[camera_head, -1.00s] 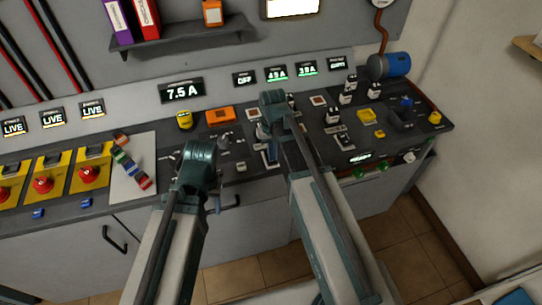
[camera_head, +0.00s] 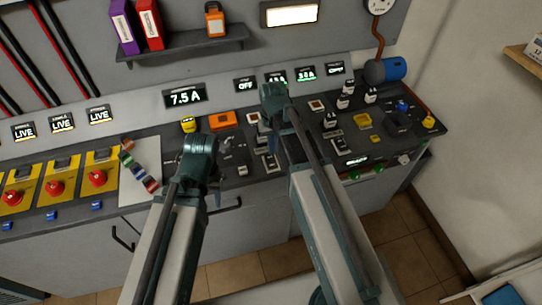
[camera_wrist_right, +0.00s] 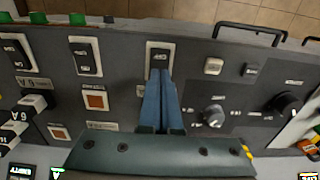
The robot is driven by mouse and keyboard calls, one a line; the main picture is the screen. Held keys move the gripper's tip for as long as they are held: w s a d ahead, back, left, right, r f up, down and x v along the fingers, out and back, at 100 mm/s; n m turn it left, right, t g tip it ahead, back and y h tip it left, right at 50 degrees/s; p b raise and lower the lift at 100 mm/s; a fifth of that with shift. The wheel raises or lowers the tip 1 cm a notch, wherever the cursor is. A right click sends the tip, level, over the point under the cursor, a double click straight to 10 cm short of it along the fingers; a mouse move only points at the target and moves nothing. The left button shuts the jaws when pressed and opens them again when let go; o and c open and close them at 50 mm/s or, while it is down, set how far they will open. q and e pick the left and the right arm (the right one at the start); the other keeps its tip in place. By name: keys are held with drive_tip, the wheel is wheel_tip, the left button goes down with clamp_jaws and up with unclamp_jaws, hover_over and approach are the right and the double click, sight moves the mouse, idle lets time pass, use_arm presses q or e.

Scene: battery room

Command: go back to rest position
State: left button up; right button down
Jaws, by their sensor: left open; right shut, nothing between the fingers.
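In the head view my left gripper (camera_head: 217,196) hangs over the front of the console, mostly hidden behind its own wrist. It is open, and I see nothing held in it. My right arm reaches further back over the console, and its fingers are largely hidden by the wrist in the head view. In the right wrist view my right gripper (camera_wrist_right: 163,78) is shut and empty. Its blue fingertips overlap the lower edge of a black rocker switch (camera_wrist_right: 160,55); I cannot tell whether they touch it.
The dark console (camera_head: 240,183) carries switches, knobs and an orange box (camera_head: 222,119). Yellow panels with red knobs (camera_head: 97,178) are at left. A shelf (camera_head: 185,47) holds binders above. A blue cylinder (camera_head: 386,70) is at back right. Floor (camera_head: 400,235) shows at lower right.

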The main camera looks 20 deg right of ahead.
drive_tip(key=shift+r, duration=0.25)
drive_tip(key=s+a+n+h, duration=0.1)
drive_tip(key=s+a+n, duration=0.2)
drive_tip(key=s+a, duration=0.7)
drive_tip(key=s, duration=0.4)
drive_tip(key=shift+s+a, duration=0.15)
drive_tip(key=shift+a, duration=0.1)
drive_tip(key=shift+d+r, duration=0.1)
